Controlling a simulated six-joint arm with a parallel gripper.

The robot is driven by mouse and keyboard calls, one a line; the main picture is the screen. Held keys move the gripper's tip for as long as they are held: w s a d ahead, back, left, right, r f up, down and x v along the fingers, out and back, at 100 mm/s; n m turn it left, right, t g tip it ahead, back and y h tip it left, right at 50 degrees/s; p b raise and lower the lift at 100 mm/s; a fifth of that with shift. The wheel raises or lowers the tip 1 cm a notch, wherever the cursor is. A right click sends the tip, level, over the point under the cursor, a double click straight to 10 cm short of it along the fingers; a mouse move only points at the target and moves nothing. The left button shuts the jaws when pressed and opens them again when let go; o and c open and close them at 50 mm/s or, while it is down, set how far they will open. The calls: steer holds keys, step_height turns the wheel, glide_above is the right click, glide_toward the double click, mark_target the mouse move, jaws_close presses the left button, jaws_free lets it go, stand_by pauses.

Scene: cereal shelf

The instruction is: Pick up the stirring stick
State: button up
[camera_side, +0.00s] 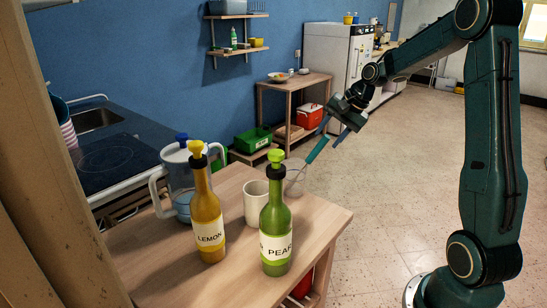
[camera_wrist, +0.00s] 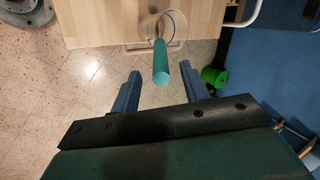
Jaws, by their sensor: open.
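The stirring stick (camera_side: 317,150) is a teal rod standing tilted in a clear glass (camera_side: 295,178) near the right edge of the wooden table. In the wrist view the stick (camera_wrist: 161,64) points toward the camera out of the glass (camera_wrist: 172,26). My gripper (camera_side: 328,137) is open at the upper end of the stick. In the wrist view the stick's free end shows between the two blue fingers of my gripper (camera_wrist: 160,69), with gaps on both sides. Whether the fingers are level with it in depth is hard to tell.
A white mug (camera_side: 256,203), a green pear bottle (camera_side: 276,225), a yellow lemon bottle (camera_side: 207,225) and a clear jug (camera_side: 177,180) crowd the wooden table (camera_side: 140,256) left of the glass. The floor (camera_side: 385,220) right of the table is clear.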

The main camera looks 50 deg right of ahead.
mark_target(320, 146)
steer(key=shift+f, duration=0.15)
steer(key=shift+x, duration=2.6)
steer(key=shift+w, duration=0.1)
jaws_close()
